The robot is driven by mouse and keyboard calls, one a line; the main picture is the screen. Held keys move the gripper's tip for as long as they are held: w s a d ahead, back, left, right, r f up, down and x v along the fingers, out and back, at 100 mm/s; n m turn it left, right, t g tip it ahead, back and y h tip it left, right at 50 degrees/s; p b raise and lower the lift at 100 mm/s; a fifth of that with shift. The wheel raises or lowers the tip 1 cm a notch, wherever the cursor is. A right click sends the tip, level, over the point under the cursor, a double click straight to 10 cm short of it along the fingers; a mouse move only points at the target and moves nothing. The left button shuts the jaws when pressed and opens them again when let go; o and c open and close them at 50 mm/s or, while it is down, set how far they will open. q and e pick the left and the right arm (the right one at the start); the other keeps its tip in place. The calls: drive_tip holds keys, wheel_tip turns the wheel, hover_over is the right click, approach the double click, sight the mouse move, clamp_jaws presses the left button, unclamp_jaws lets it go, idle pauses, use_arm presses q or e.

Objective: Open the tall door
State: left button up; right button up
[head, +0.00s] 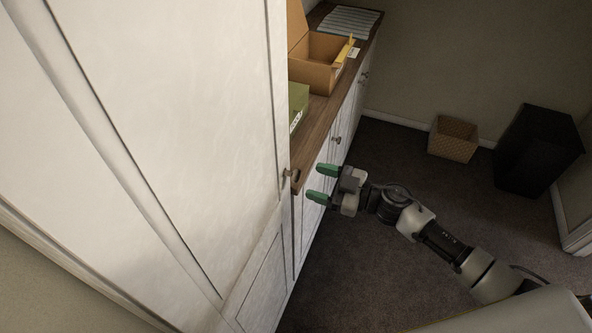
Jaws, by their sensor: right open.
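The tall door (190,120) is a white panelled cabinet door that fills the left of the head view. It looks closed. Its small dark knob (289,173) sits near the door's right edge. My right gripper (318,183) has two green fingertips and is open and empty. It is just to the right of the knob, with its fingers pointing left toward it and a gap between them. My left gripper is not in view.
A lower cabinet with a wooden top (322,112) runs beyond the door. It carries an open cardboard box (312,76), a green box (298,100) and a grey slatted item (347,21). A wicker basket (453,139) and a black bin (537,150) stand on the carpet (400,150), which is otherwise clear.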

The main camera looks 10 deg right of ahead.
sight(299, 176)
drive_tip(key=p+x, duration=0.1)
drive_tip(key=x, duration=0.5)
drive_tip(key=shift+c, duration=0.3)
clamp_jaws()
